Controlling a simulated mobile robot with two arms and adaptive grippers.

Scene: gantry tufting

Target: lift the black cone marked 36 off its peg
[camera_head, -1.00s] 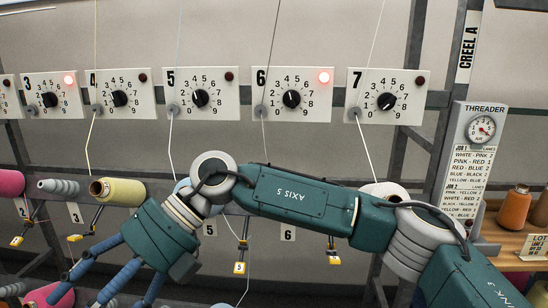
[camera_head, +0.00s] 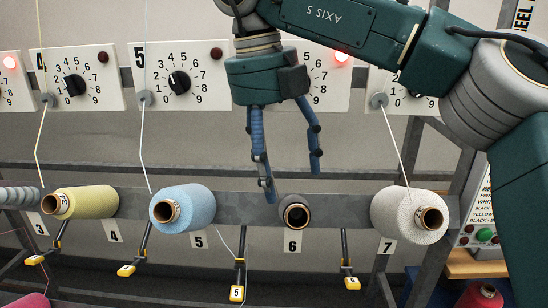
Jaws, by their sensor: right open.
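A dark cone (camera_head: 296,214) sits at position 6 on the creel rail (camera_head: 343,212), seen nearly end-on with a tan tube rim. I cannot read a 36 on it. My right gripper (camera_head: 292,180) hangs down above and in front of this cone. Its blue-grey fingers are spread, with nothing between them. The left fingertip reaches down close to the cone's upper left side; I cannot tell whether it touches. The peg is not clearly visible. My left gripper is not in view.
A blue cone (camera_head: 192,207) sits to the left at position 5 and a white cone (camera_head: 408,215) to the right at position 7. A yellow cone (camera_head: 88,202) is further left. Dial panels line the back above. Yellow-tipped arms (camera_head: 237,293) hang below the rail.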

